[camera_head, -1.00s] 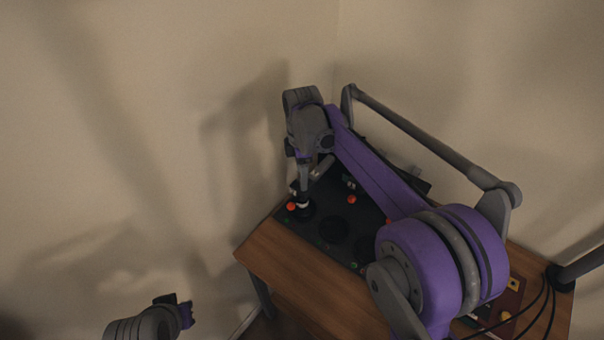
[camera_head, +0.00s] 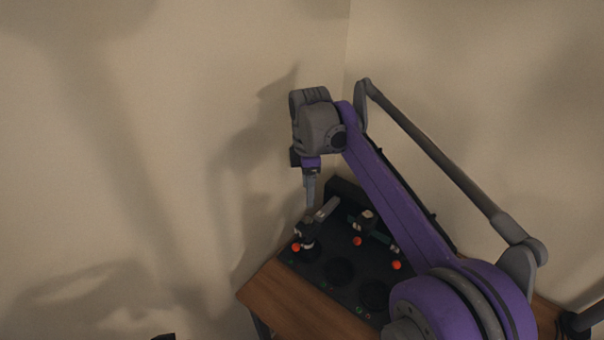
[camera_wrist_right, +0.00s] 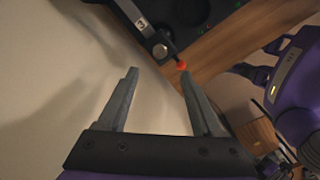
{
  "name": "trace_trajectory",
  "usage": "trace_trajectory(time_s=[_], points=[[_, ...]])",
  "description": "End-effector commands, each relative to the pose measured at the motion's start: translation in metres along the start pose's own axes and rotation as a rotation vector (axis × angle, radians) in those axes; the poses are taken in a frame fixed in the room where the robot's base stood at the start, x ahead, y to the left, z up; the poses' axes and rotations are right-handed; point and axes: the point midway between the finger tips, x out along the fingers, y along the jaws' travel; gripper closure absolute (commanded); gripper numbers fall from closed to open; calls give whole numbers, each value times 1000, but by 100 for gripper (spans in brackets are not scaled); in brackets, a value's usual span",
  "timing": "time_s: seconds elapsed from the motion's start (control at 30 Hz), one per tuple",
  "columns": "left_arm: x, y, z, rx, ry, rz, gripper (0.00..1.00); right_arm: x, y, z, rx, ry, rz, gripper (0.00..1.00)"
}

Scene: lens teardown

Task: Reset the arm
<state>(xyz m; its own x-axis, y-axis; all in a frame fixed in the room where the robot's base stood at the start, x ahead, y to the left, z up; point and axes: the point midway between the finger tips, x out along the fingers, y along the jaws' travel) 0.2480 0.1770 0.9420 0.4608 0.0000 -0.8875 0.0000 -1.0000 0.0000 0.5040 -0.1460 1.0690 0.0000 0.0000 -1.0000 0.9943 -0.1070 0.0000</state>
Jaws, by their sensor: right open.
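In the head view my right arm, purple and grey, reaches over the table from the right. Its gripper (camera_head: 309,200) points down above the back left of a black board (camera_head: 308,265), near a small dark fixture (camera_head: 306,232). In the right wrist view the same gripper (camera_wrist_right: 158,75) has its two grey fingers spread, with nothing held between them. A red knob (camera_wrist_right: 182,65) shows close to the right fingertip. Only a dark sliver of my left gripper (camera_head: 164,337) shows at the bottom edge of the head view; its jaws cannot be made out.
The board lies on a wooden table (camera_head: 290,300) in a room corner, with round dark recesses, orange-red knobs (camera_head: 357,241) and a grey lever (camera_head: 327,209). A bracket marked 3 (camera_wrist_right: 142,24) shows in the wrist view. The wall (camera_head: 110,150) leaves free room at left.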

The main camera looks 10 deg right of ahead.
Motion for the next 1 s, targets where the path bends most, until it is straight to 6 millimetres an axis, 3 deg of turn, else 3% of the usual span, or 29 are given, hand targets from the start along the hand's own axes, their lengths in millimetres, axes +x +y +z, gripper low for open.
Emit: trace_trajectory(time_s=[0.2,0.37,0.67,0.8,1.0], points=[[0,0,0,0,0,0,100,0,-3,1,17,1,6,33],[0,0,0,0,0,0,100,0,-29,9,175,14,57,33],[0,0,0,0,0,0,100,32,-128,34,737,121,219,33],[0,0,0,0,0,0,100,61,-176,44,999,204,280,33],[0,0,0,0,0,0,100,105,-230,54,1294,324,334,33]])
